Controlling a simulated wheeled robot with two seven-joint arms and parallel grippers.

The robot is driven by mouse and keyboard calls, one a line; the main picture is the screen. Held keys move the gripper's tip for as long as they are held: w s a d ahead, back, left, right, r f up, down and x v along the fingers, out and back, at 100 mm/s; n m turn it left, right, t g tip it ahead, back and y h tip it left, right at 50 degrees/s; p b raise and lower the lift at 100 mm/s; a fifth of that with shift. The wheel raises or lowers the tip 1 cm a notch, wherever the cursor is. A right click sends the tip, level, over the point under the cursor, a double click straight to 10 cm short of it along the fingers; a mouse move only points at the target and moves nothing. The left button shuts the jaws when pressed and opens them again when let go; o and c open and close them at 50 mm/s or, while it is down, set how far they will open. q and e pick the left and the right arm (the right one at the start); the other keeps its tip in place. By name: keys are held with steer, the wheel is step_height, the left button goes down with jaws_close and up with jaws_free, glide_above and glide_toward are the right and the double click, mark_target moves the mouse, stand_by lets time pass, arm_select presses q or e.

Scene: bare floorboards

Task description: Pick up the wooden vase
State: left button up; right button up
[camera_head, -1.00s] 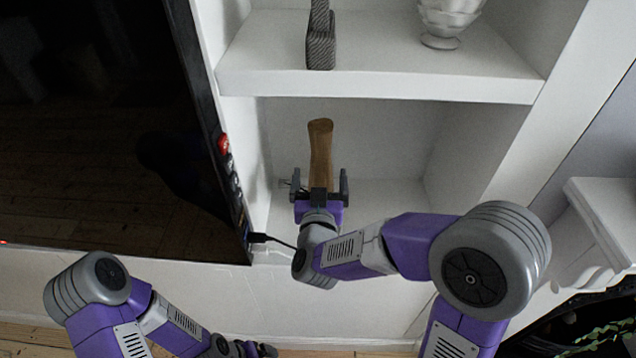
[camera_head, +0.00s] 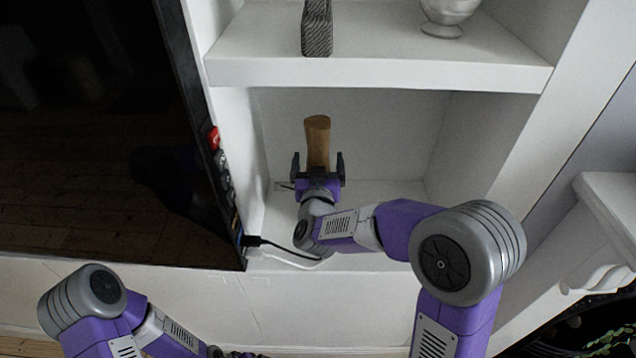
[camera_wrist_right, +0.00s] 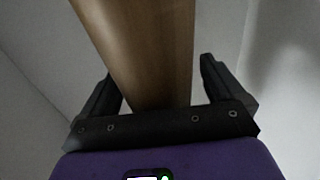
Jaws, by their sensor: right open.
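The wooden vase (camera_head: 317,138) is a tall brown piece standing in the lower white shelf compartment. My right gripper (camera_head: 318,160) is open in that compartment, with one finger on each side of the vase's lower part. In the right wrist view the vase (camera_wrist_right: 145,45) rises between the two fingers of the right gripper (camera_wrist_right: 160,85), with a gap visible on the right side. The vase's base is hidden behind the gripper in the head view. My left arm is low at the left, and its gripper (camera_head: 235,354) is only partly visible at the bottom edge.
The upper shelf board (camera_head: 380,75) hangs above the vase and holds a dark patterned figure (camera_head: 317,28) and a silver cup-like vessel (camera_head: 445,17). A large dark screen (camera_head: 90,140) stands at the left. Cables (camera_head: 285,247) run along the compartment's front left.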

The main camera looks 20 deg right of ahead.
steer(key=shift+c, duration=0.3)
steer(key=shift+r, duration=0.1)
steer(key=c, duration=1.5)
